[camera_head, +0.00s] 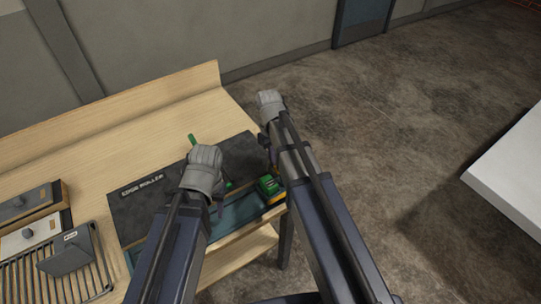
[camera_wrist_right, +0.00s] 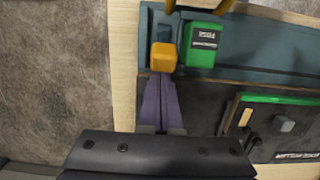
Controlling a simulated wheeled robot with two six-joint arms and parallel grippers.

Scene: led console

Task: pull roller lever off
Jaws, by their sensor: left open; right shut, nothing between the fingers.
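The dark panel marked EDGE ROLLER (camera_head: 135,212) lies on the workbench in the head view. In the right wrist view an orange block (camera_wrist_right: 163,56), which looks like a lever handle, stands on a teal strip beside a green box (camera_wrist_right: 203,46).
A green-edged plate (camera_wrist_right: 280,98) with a yellow tab (camera_wrist_right: 246,117) and a grey knob (camera_wrist_right: 284,124) sits on the panel. Grey boxes and a slatted rack (camera_head: 85,282) stand on the left of the bench (camera_head: 150,110). Floor right of the bench is clear up to a white block (camera_head: 510,170).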

